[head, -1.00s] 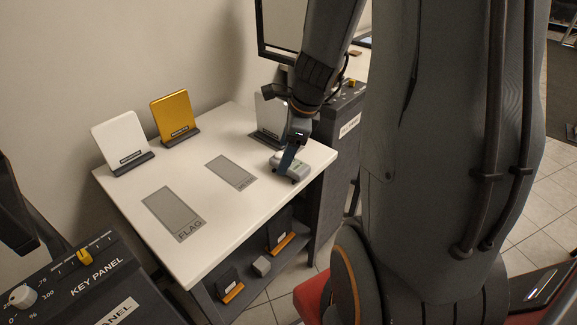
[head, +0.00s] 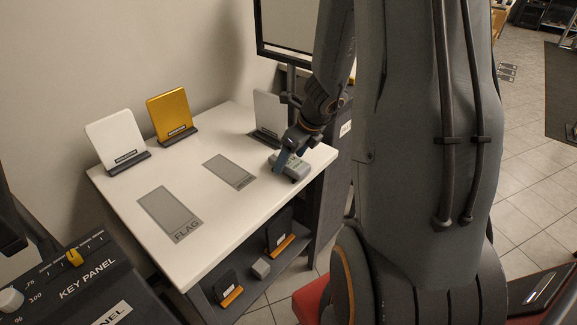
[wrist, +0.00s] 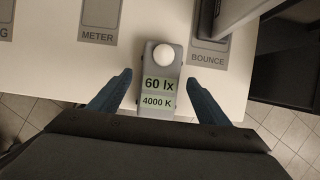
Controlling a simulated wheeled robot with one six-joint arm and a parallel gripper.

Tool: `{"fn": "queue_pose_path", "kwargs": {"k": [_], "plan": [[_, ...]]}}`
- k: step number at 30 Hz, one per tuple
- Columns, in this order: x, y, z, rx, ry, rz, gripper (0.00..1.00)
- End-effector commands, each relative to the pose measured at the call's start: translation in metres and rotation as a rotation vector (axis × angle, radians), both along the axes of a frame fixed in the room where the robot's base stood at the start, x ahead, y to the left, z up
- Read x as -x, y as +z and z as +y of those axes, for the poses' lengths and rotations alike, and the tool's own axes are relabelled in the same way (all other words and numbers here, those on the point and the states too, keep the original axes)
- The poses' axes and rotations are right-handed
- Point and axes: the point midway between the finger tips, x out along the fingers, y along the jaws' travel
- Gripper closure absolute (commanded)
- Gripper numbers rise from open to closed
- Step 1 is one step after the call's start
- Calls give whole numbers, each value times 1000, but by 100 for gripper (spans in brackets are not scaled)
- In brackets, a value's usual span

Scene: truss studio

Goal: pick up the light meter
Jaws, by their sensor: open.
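The light meter (wrist: 158,82) is a grey box with a white dome and two greenish displays reading 60 lx and 4000 K. In the head view the light meter (head: 291,166) lies on the white table near its right edge. My gripper (wrist: 160,80) is open in the wrist view, with one blue finger on each side of the meter's lower part and a gap showing on both sides. In the head view my gripper (head: 281,159) is down at the meter, partly hiding it.
The white table (head: 225,210) has a grey METER patch (head: 229,171) and a FLAG patch (head: 170,213). White (head: 115,140), gold (head: 170,114) and grey (head: 268,112) panels stand along its back. A lower shelf holds small items. A key panel (head: 85,275) is at lower left.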

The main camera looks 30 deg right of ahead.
Motion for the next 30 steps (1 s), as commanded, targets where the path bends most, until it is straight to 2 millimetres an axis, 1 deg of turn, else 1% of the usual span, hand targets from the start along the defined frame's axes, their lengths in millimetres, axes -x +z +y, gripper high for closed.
{"fn": "queue_pose_path", "kwargs": {"k": [7, 8, 15, 16, 22, 24, 26, 30], "plan": [[-1, -1, 0, 1, 0, 0, 30], [-1, -1, 0, 1, 0, 0, 33], [-1, -1, 0, 1, 0, 0, 74], [-1, -1, 0, 1, 1, 0, 78], [-1, -1, 0, 1, 1, -1, 78], [-1, 3, 0, 1, 1, -2, 78], [-1, 9, 0, 1, 0, -4, 78], [-1, 34, 0, 4, 2, -5, 78]]}}
